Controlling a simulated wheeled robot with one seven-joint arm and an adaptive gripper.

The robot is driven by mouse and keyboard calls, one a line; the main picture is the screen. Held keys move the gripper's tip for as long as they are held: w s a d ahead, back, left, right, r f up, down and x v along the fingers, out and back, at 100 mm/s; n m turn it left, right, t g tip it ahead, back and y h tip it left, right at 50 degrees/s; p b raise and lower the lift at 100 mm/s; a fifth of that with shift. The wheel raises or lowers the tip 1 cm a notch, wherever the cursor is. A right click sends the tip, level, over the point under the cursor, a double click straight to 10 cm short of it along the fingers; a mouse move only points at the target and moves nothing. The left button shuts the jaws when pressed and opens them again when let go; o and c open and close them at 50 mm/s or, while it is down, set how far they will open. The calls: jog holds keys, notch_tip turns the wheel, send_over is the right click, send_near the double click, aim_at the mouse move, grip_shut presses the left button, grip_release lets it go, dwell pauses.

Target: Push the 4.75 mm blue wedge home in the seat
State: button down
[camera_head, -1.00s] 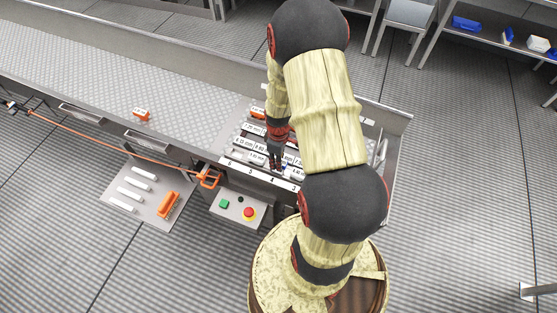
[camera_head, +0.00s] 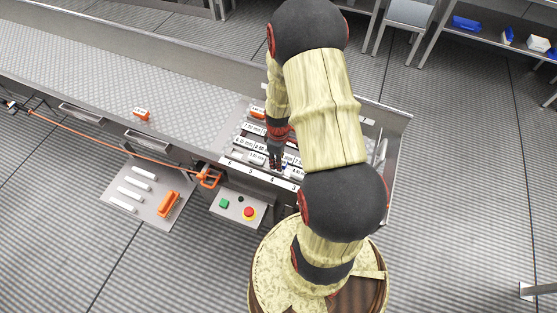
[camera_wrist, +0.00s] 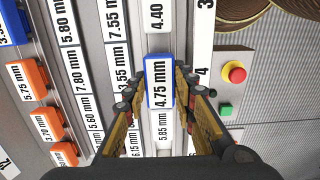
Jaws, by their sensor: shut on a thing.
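The blue wedge (camera_wrist: 159,82), with a white face marked 4.75 mm, shows in the wrist view between the fingers of my gripper (camera_wrist: 157,92). My gripper is shut on it. The wedge lies in line with a slot between rows of labelled pieces, with a 4.40 mm label (camera_wrist: 157,18) above it and a 5.85 mm label (camera_wrist: 163,127) below. I cannot tell how deep the wedge sits in its seat. In the head view my gripper (camera_head: 276,163) is low over the rack's front edge, and the wedge is mostly hidden by the fingers.
Orange labelled blocks (camera_wrist: 46,122) stand on the rack's far side. A panel with a red button (camera_head: 249,214) and a green button (camera_head: 224,204) is in front of the bench. A side shelf (camera_head: 151,195) holds white rods and an orange piece. The bench top at left is mostly clear.

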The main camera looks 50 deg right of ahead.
jog(key=shift+w+f+b, duration=0.1)
jog(key=shift+f+b, duration=0.8)
jog(key=shift+f, duration=0.6)
jog(key=c, duration=1.4)
grip_release()
jog(key=shift+r+p, duration=0.85)
jog(key=shift+r, duration=1.05)
jog(key=r+p, duration=0.1)
jog(key=r, duration=0.2)
jog(key=r+p, duration=0.2)
jog(key=shift+s+d+r+p, duration=0.1)
jog(key=shift+s+r+p, duration=0.1)
jog(key=shift+r+p, duration=0.15)
jog(key=w+a+r+m, duration=0.1)
jog(key=w+a, duration=0.4)
jog(key=a, duration=0.2)
jog(key=w+a+r+m+b, duration=0.1)
jog(key=w+a+m, duration=0.1)
jog(key=w+a, duration=0.4)
jog(key=w+a+r+m, duration=0.1)
jog(key=w+a+r, duration=0.1)
jog(key=w+a, duration=0.4)
jog(key=shift+a+r, duration=0.1)
jog(key=shift+a, duration=1.65)
